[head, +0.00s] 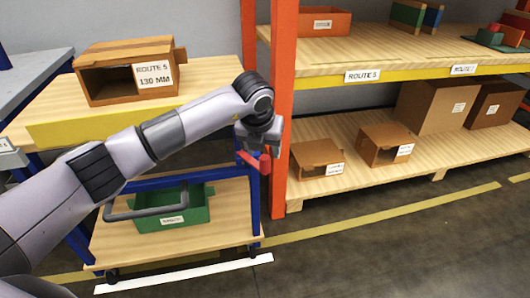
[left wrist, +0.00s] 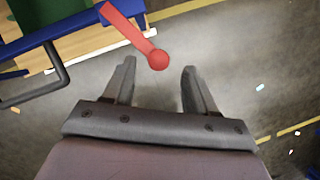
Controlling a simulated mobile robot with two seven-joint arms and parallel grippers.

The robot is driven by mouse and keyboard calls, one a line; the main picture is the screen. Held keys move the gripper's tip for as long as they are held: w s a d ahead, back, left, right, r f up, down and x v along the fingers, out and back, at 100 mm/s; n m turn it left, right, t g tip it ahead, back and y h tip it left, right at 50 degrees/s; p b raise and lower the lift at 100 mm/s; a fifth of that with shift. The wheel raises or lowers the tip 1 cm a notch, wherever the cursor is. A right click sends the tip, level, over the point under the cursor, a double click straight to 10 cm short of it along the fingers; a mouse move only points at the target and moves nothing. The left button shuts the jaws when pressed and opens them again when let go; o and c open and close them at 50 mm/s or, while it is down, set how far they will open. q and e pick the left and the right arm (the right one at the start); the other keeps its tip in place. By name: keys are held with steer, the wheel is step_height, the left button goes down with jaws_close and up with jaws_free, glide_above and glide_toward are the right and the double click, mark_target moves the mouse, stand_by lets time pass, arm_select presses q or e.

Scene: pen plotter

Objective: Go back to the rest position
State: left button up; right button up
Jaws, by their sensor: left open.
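My left gripper (head: 262,142) hangs at the end of my left arm, in front of the orange rack post and above the right end of the cart. In the left wrist view my left gripper (left wrist: 159,68) is open, its two fingers well apart with nothing clamped. A red lever (head: 252,160) shows just below the gripper in the head view. In the left wrist view the red lever (left wrist: 128,28) ends in a round knob seen between the fingertips; I cannot tell how far beyond them it is. My right gripper is not in view.
A wooden-topped cart (head: 220,225) with blue posts carries a green bin (head: 190,210) on its lower deck. A brown box (head: 110,75) stands on the upper board. An orange rack post (head: 283,100) is close by. The floor (head: 400,250) at the right is clear.

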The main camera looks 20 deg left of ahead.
arm_select(q)
steer(key=shift+v, duration=0.8)
